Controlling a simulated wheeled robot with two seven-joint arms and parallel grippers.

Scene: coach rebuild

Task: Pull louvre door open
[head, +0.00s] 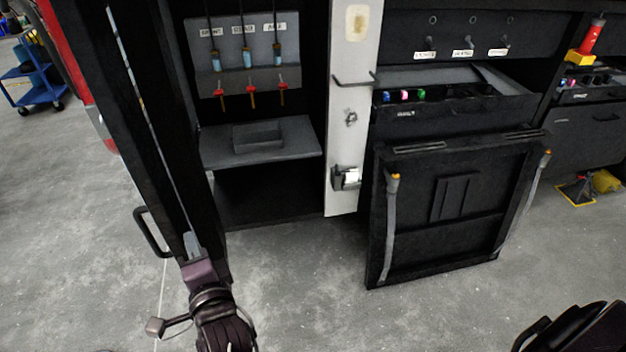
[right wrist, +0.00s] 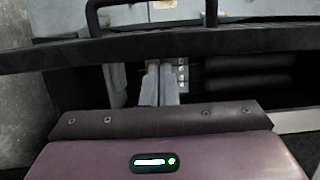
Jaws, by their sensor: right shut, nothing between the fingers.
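The louvre door (head: 125,120) is the tall dark panel at the left in the head view. It stands swung out from the cabinet, nearly edge-on, and its slats cannot be made out. Its dark bar handle (head: 150,232) sticks out on the left face, low down. My right gripper (head: 192,243) is at the lower end of the door, to the right of the handle. Its grey fingers are together and empty; they also show in the right wrist view (right wrist: 158,85). In that view a dark edge with a bar handle (right wrist: 150,14) crosses above them. Contact with the door cannot be told.
The open cabinet holds a grey shelf (head: 290,150) and hanging tools with red parts. A pale post (head: 350,120) stands to its right. A dark flap panel (head: 470,235) hangs farther right. A blue cart (head: 35,75) stands far left.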

